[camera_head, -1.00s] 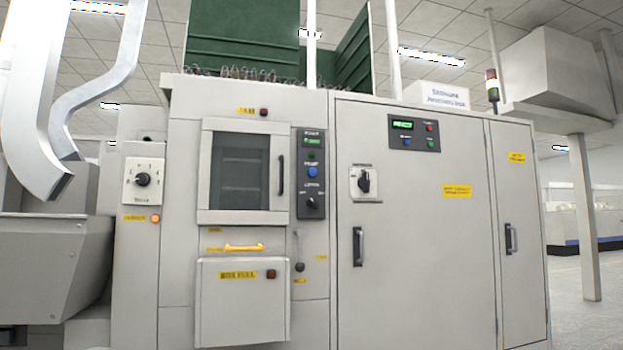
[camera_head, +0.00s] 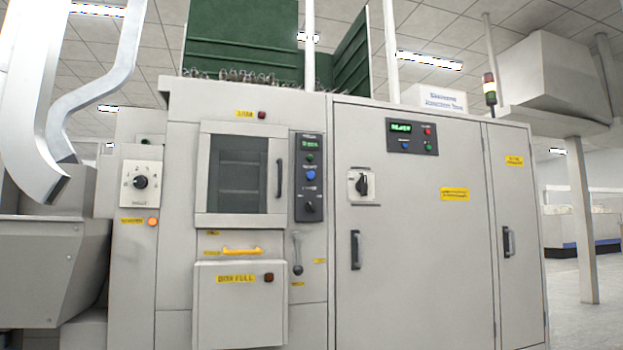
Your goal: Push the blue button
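A round blue button (camera_head: 311,174) sits on the dark vertical control panel (camera_head: 309,205) right of the windowed door. On that panel it is below a small green button (camera_head: 310,158) and above a black knob (camera_head: 309,207). A second, smaller blue button (camera_head: 405,146) is on the dark display panel (camera_head: 412,137) of the right cabinet, beside red and green buttons. Neither of my grippers shows in the head view.
The grey machine front (camera_head: 180,250) fills the view. A yellow handle (camera_head: 242,251), a lever (camera_head: 297,255) and cabinet door handles (camera_head: 355,250) stick out. A metal duct (camera_head: 30,110) and hopper (camera_head: 40,265) stand at left. Open floor (camera_head: 570,300) shows at far right.

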